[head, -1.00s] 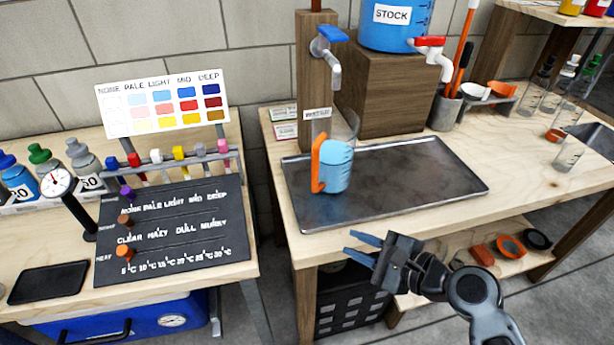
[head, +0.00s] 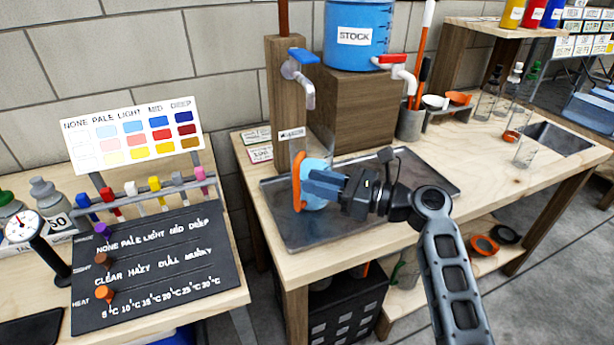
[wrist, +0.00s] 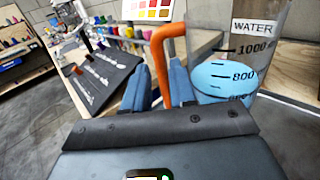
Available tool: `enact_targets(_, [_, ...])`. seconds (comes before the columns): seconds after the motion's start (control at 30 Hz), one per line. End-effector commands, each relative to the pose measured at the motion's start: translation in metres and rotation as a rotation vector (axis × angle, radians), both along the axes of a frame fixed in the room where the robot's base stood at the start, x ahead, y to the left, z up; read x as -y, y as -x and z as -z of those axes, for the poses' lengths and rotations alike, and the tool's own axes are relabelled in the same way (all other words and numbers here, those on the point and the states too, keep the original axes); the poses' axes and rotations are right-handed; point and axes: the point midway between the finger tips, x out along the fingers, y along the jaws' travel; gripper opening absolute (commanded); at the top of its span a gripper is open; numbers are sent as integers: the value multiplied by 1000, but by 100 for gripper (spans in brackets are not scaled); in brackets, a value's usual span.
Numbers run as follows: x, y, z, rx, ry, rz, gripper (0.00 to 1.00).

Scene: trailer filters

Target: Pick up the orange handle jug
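The jug stands on the metal tray (head: 420,172) under the tap with the blue lever. It is clear, with light blue liquid (head: 316,168) inside and an orange handle (head: 298,184) on its left side. In the wrist view the jug (wrist: 262,60) is at right, marked WATER with a scale, and its handle (wrist: 163,62) runs upright between my blue fingers. My gripper (head: 308,184) reaches in from the right in the head view and covers part of the jug. In the wrist view my gripper (wrist: 158,88) is open, with a finger on each side of the handle and gaps visible.
The blue-lever tap (head: 298,72) hangs close above the jug. A wooden block (head: 350,115) carrying the blue stock container (head: 357,40) stands behind the tray. A dark board (head: 150,262) with pegs lies on the left table. The tray's right part is clear.

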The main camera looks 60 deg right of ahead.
Motion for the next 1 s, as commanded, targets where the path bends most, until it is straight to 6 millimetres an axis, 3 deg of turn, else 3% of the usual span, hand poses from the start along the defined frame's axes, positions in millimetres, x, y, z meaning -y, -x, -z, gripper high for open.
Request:
enact_targets(0.33, [-10, -44, -2, -1, 2, -1, 25])
enact_targets(0.63, [-11, -49, -1, -1, 2, 1, 25])
enact_targets(0.9, [-11, -49, -1, 0, 3, 1, 2])
enact_targets(1.0, [-11, -49, -1, 0, 3, 1, 0])
